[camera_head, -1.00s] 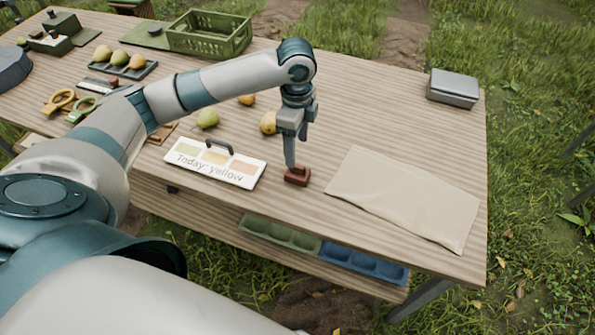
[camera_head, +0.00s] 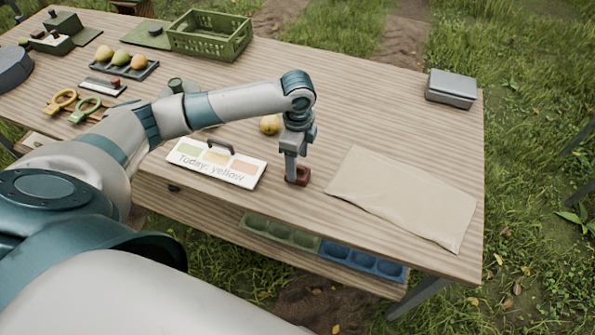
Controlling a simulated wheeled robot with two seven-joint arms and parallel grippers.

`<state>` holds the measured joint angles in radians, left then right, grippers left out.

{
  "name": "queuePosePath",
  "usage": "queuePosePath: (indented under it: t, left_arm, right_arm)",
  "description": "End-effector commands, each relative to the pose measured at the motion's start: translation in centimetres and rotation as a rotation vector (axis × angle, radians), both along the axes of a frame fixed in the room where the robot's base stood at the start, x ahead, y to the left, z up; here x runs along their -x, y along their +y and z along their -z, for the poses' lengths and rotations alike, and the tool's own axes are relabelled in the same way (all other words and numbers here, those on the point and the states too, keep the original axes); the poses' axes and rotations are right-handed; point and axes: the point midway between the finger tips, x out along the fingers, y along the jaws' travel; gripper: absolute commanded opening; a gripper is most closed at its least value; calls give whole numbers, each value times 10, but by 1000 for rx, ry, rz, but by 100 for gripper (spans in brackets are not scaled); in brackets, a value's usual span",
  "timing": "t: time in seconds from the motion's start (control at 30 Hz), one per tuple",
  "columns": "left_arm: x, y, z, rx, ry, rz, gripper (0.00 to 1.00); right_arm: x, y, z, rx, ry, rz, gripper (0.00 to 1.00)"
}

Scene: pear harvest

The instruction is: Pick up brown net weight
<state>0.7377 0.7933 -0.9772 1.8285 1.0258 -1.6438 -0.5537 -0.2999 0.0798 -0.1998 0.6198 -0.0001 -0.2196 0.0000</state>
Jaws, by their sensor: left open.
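The brown net weight (camera_head: 301,175) is a small reddish-brown block on the wooden table (camera_head: 390,125), near its front edge. It sits between the white sign and the beige cloth. My left gripper (camera_head: 293,178) points down at the weight, with its fingers low beside or around it. The fingers are open. They partly hide the weight, and I cannot tell whether they touch it. My right gripper is not in view.
A white sign reading "Today: yellow" (camera_head: 190,163) stands left of the gripper. A flat beige cloth (camera_head: 410,200) lies to the right. A yellow pear (camera_head: 270,124) lies behind the arm. A grey box (camera_head: 452,86) and a green crate (camera_head: 183,42) stand farther back.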

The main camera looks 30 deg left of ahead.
Motion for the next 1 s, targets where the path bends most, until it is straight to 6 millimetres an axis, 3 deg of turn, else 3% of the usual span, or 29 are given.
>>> queuePosePath:
  t: [0.23, 0.73, 0.9, 1.0]
  left_arm:
    - [0, 0, 24, -1, 0, 1, 61]
    - [0, 0, 26, -1, -1, 1, 61]
    - [0, 0, 26, -1, -1, 1, 20]
    - [-1, 0, 26, -1, -2, 1, 3]
  right_arm:
    - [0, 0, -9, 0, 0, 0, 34]
    - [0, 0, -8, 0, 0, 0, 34]
    - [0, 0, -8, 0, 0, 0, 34]
    - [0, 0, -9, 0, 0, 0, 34]
